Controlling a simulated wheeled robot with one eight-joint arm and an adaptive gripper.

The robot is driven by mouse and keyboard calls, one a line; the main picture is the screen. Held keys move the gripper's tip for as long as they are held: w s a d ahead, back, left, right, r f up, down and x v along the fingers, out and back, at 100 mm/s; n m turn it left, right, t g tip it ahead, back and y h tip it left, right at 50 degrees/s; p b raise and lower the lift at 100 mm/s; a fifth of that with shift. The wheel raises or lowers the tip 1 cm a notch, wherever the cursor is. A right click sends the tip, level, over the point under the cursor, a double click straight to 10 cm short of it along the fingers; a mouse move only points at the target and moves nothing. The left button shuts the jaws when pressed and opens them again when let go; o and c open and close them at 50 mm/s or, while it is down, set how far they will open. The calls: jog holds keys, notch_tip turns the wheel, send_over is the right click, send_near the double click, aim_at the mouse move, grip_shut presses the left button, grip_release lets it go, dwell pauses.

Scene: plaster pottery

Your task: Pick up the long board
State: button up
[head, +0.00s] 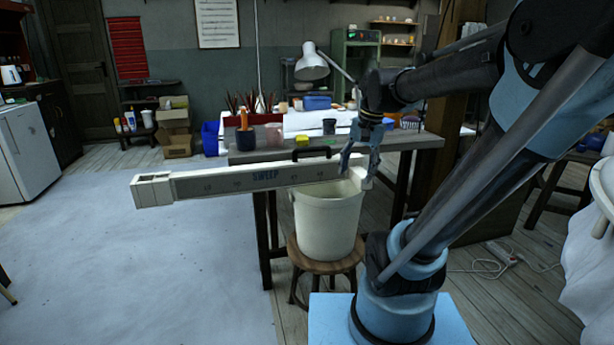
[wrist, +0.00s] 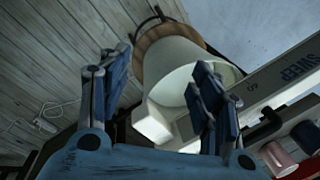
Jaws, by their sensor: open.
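The long board (head: 225,182) is a pale grey bar with white ends and the word SWEEP on its face. In the head view it lies along the table's front edge, its left end sticking out past the table and its right end behind my gripper (head: 359,172). A black handle (head: 312,153) shows just above it. In the wrist view the board (wrist: 262,88) runs in from the right, its near end partly hidden by a finger. My gripper (wrist: 163,68) is open with nothing between its fingers. I cannot tell whether it touches the board.
A white bucket (head: 326,222) stands on a round wooden stool (head: 322,267) below the board's right part. The table (head: 405,139) holds a dark blue cup (head: 245,139), a yellow block (head: 301,141) and other small items. Floor at the left is open.

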jog(key=w+a+r+m+g+y, duration=0.1)
jog(key=w+a+r+m, duration=0.1)
jog(key=w+a+r, duration=0.3)
jog(key=w+a+r+m, duration=0.1)
jog(key=w+r+m, duration=0.2)
jog(key=w, duration=0.4)
jog(key=m+g+y, duration=0.1)
jog(key=m+y, duration=0.1)
jog(key=m, duration=0.2)
send_near(300, 161)
jog(key=x, duration=0.4)
jog(key=shift+w+a+f, duration=0.15)
jog(key=shift+w+f, duration=0.05)
jog(key=shift+w, duration=0.1)
jog(key=shift+s+x, duration=0.15)
jog(key=shift+x, duration=1.2)
jog(key=shift+s+x, duration=0.2)
jog(key=shift+x, duration=1.15)
jog(key=shift+r, duration=0.1)
grip_shut()
